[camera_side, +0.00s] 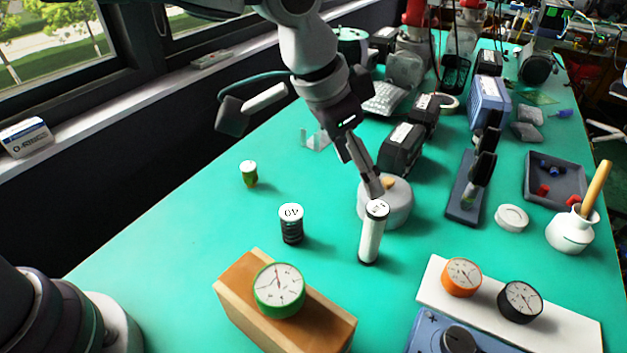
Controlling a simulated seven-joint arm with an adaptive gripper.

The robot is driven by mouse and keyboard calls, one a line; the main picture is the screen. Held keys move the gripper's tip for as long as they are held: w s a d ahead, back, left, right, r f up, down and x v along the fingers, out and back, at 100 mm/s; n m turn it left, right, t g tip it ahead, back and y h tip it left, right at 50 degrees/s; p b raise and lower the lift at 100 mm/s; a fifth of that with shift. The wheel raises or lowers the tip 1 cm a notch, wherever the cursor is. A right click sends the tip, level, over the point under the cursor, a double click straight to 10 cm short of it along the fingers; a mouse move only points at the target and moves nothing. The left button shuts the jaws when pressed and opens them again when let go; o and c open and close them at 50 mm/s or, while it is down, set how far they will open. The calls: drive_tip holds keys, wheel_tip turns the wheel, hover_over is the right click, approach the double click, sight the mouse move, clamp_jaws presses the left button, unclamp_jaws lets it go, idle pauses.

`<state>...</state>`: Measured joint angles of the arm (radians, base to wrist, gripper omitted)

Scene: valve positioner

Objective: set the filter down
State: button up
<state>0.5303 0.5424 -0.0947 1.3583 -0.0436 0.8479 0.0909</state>
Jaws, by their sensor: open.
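The filter appears to be the slim white cylinder (371,236) with a dark bottom end and a dark-marked top. It stands upright on the green table, slightly leaning in the picture, with its base seeming to rest on the surface. My gripper (374,191) reaches down from above, its fingertips right at or just behind the top of the cylinder. The gripper is open. I cannot tell whether a finger touches the cylinder, as the fingers overlap each other in this view.
A grey round pot (398,203) stands close behind the cylinder. A wooden block (240,285) with a green gauge (279,290) and a white board (568,327) with dials lie in front.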

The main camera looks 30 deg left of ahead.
drive_tip(key=s+a+r+n+t+y, duration=0.1)
drive_tip(key=s+a+r+n, duration=0.2)
drive_tip(key=a, duration=0.5)
drive_tip(key=s+a+r+n+t+y, duration=0.1)
drive_tip(key=s+a+r, duration=0.3)
drive_tip(key=a, duration=0.4)
drive_tip(key=s+a+f+n, duration=0.3)
drive_tip(key=s+a, duration=0.2)
drive_tip(key=s, duration=0.2)
drive_tip(key=shift+s+y, duration=0.3)
drive_tip(key=shift+y, duration=0.1)
drive_tip(key=shift+a, duration=0.1)
